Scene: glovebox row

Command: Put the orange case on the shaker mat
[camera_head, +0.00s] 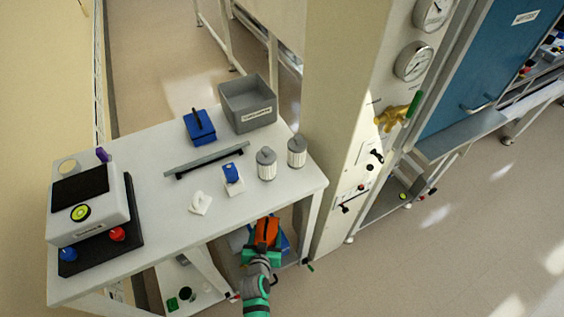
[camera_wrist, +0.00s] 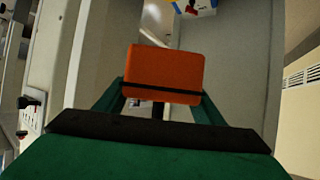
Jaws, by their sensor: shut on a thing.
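The orange case (camera_head: 266,231) is held between the green fingers of my gripper (camera_head: 264,246), which is shut on it. In the wrist view the orange case (camera_wrist: 164,72) fills the middle, with a finger on each side. The gripper is at the front right of the white table, seen against the space past its front edge. The black mat (camera_head: 80,187) lies on top of the white shaker (camera_head: 102,211) at the table's left end. The mat looks bare.
On the white table (camera_head: 150,177) stand two ribbed canisters (camera_head: 266,165), a white block with a blue top (camera_head: 232,175), a small white piece (camera_head: 200,203), a dark rail (camera_head: 206,160), a blue object (camera_head: 200,127) and a grey bin (camera_head: 246,101). A pillar with gauges (camera_head: 345,130) rises at right.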

